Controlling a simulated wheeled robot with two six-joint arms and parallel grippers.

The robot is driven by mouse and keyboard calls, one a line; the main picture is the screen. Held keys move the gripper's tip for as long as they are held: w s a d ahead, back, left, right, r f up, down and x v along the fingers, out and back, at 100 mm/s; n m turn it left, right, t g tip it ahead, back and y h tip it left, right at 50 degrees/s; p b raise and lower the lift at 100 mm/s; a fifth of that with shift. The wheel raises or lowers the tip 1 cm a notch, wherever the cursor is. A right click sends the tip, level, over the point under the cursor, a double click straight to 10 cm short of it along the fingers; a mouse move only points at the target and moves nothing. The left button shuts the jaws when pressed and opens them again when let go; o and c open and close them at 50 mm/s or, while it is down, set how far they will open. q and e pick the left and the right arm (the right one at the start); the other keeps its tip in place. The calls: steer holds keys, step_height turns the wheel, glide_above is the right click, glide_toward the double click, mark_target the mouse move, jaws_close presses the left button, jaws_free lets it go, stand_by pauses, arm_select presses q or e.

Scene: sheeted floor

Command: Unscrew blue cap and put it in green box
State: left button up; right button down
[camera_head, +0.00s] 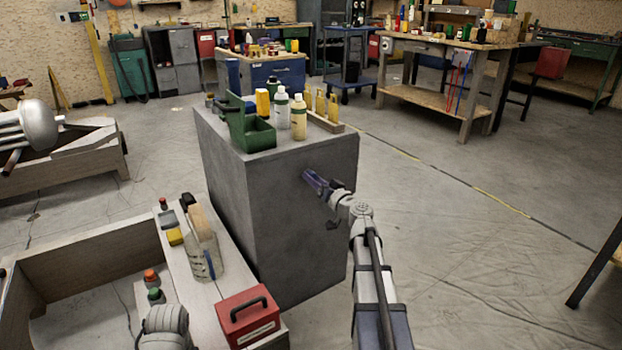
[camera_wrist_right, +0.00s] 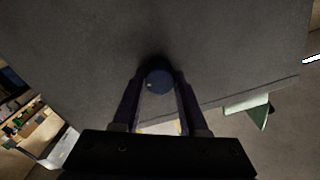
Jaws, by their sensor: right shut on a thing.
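My right gripper (camera_head: 316,183) reaches in front of the side of the grey cabinet (camera_head: 270,215). In the right wrist view (camera_wrist_right: 158,88) its two fingers are shut on the round blue cap (camera_wrist_right: 158,79), which sits between the fingertips against the dark grey surface behind. Whether the cap touches that surface cannot be told. In the head view the cap is too small to make out at the gripper. The green box (camera_head: 259,138) stands open on top of the cabinet, above and left of the right gripper. My left gripper is not in view.
The floor right of the cabinet is clear.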

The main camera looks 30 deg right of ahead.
steer(key=n, duration=0.6)
steer(key=shift+n, duration=0.4)
steer(key=shift+c, duration=1.8)
jaws_free()
steer(key=shift+c, duration=0.8)
steer(key=m, duration=1.9)
steer(key=shift+m, duration=0.3)
